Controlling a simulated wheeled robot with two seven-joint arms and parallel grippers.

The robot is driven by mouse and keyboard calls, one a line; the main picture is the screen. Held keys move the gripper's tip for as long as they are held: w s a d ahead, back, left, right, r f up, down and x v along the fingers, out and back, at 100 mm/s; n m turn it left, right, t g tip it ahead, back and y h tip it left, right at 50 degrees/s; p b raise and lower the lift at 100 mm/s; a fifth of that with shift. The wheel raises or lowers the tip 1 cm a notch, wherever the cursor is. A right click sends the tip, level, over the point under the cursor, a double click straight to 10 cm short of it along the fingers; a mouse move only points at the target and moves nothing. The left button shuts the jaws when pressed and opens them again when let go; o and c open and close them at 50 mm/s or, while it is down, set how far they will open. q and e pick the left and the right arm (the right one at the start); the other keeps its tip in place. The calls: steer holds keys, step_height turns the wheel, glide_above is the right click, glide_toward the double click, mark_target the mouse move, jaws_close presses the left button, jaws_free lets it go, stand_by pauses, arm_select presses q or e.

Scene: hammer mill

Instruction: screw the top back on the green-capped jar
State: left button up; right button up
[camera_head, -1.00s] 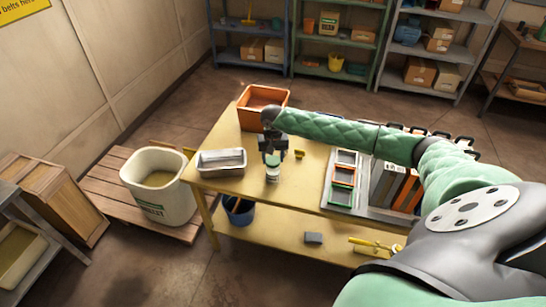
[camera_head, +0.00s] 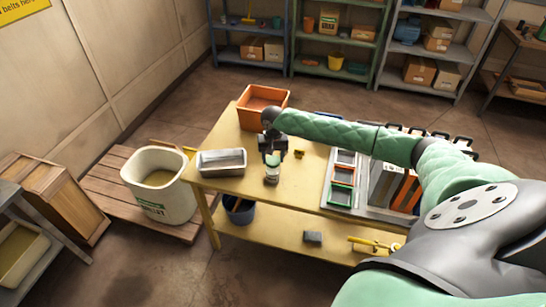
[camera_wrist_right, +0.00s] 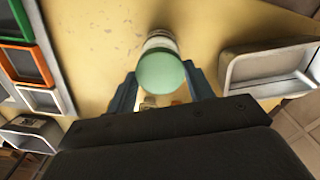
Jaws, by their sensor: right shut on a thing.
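The jar (camera_head: 272,177) stands upright near the front edge of the yellow table (camera_head: 225,188). Its light green cap (camera_head: 272,160) is directly above the jar body. In the right wrist view the cap (camera_wrist_right: 162,72) shows as a round green disc between the two fingers, with part of the jar (camera_wrist_right: 160,40) behind it. My right gripper (camera_head: 272,156) points down from above and is shut on the green cap. Whether the cap is seated on the threads or just above the rim cannot be told. My left gripper is not in view.
A grey metal tray (camera_head: 221,170) lies left of the jar, an orange bin (camera_head: 262,91) behind. A small yellow piece (camera_head: 299,153) lies to the right. A rack with coloured frames (camera_head: 343,176) fills the right side. Bare tabletop surrounds the jar.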

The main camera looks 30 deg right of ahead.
steer(key=shift+f, duration=0.8)
stand_by(0.6)
steer(key=o, duration=1.1)
